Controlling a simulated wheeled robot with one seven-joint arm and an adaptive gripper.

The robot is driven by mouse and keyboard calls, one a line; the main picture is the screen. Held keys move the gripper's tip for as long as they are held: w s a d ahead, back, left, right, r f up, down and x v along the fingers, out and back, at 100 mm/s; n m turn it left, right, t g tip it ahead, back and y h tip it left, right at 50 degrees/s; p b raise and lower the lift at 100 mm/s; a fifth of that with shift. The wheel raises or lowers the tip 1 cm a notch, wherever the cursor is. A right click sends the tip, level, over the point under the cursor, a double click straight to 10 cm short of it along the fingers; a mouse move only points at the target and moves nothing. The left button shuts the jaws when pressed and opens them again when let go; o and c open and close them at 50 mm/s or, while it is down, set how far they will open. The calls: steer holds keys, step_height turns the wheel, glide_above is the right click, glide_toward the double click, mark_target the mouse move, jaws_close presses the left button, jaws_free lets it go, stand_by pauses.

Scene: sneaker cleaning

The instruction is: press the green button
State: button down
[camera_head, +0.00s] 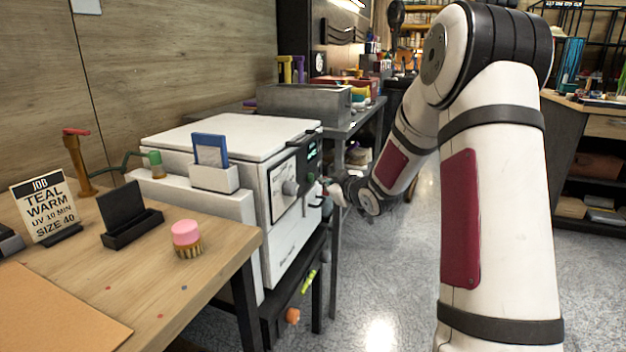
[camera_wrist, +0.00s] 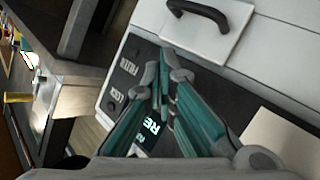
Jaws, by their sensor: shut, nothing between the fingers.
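A white box-shaped machine (camera_head: 290,240) stands beside the wooden table, with a dark control panel (camera_head: 303,158) on its front. The panel also shows in the wrist view (camera_wrist: 140,60), with white lettering, small labels and part of a lit display (camera_wrist: 152,128). Contact cannot be told. In the head view my gripper (camera_head: 334,193) is small, just right of the machine's front.
A wooden table (camera_head: 215,240) at the left holds a job sign (camera_head: 43,205), a black holder (camera_head: 130,220) and a pink-topped brush (camera_head: 187,238). A black handle (camera_wrist: 200,15) sticks out near my fingers. A grey metal bin (camera_head: 300,105) stands behind the machine. The floor at the right is clear.

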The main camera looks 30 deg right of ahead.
steer(key=shift+w+a, duration=0.1)
steer(key=shift+w, duration=0.05)
stand_by(0.3)
steer(key=shift+w+a, duration=0.15)
steer(key=shift+w, duration=0.05)
steer(key=shift+w+a+b, duration=0.35)
steer(key=shift+w+b, duration=0.1)
steer(key=shift+b, duration=0.05)
stand_by(0.8)
stand_by(0.4)
steer(key=shift+s+d, duration=0.55)
steer(key=shift+s, duration=0.2)
steer(key=shift+s+d+p, duration=0.1)
steer(key=shift+p, duration=0.2)
steer(key=shift+s+d+p, duration=0.35)
steer(key=shift+s+d, duration=0.4)
steer(key=shift+s, duration=0.2)
steer(key=shift+s+d+p, duration=0.3)
steer(key=shift+s+d, duration=0.4)
steer(key=shift+s, duration=0.25)
steer(key=shift+a+r, duration=0.1)
